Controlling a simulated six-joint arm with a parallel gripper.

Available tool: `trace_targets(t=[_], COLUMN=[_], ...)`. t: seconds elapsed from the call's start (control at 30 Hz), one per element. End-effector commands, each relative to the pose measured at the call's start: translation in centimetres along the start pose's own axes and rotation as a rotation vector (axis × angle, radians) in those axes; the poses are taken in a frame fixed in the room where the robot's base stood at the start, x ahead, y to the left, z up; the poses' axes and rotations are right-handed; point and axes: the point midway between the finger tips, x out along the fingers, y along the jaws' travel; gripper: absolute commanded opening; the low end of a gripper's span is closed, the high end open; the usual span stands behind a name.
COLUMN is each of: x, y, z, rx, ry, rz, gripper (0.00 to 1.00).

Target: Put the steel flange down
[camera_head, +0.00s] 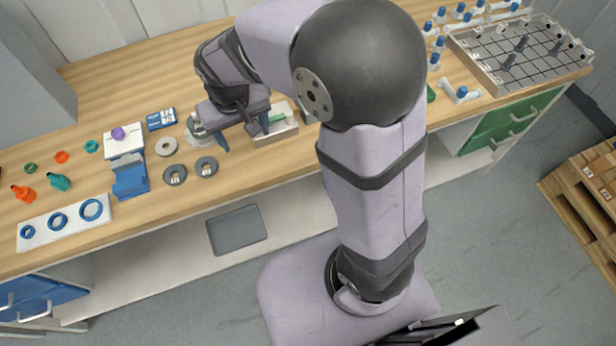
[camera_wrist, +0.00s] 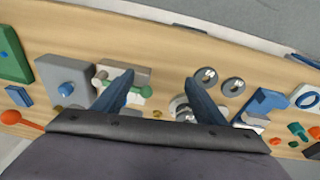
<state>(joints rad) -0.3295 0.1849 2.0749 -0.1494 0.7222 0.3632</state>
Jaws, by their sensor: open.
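A round, shiny metal piece, which looks like the steel flange (camera_head: 196,137), sits on the wooden bench just left of my gripper (camera_head: 243,133) in the head view. My arm hides part of it. In the wrist view, the steel flange (camera_wrist: 179,107) lies beside and partly behind the right finger. My gripper (camera_wrist: 158,79) is open, and nothing shows held between its fingers. Two dark grey rings lie apart from it: one ring (camera_head: 175,183) and another (camera_head: 206,174) nearer the bench's front edge. A paler ring (camera_head: 166,153) lies behind them.
A blue stand (camera_head: 130,181) and a white board with blue rings (camera_head: 38,238) are to the left. A gridded metal tray (camera_head: 487,62) is far right. Bare bench lies at the back left.

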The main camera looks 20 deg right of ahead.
Motion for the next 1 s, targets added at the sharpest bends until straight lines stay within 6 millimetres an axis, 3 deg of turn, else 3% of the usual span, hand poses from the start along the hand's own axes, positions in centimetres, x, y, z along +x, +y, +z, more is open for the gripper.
trace_targets(t=[0.03, 0.13, 0.3, 0.4, 0.57, 1.0], x=[0.0, 0.1, 0.4, 0.5, 0.6, 0.6], y=[2.5, 5.7, 8.3, 8.8, 9.0, 9.0], z=[2.5, 7.1, 13.3, 15.3, 16.4, 16.4], rx=[0.022, 0.041, 0.063, 0.07, 0.071, 0.07], ry=[-0.032, -0.088, -0.155, -0.174, -0.186, -0.186], rz=[0.001, -0.007, -0.03, -0.041, -0.047, -0.046], gripper=[0.65, 0.65, 0.65, 0.65, 0.65, 0.65])
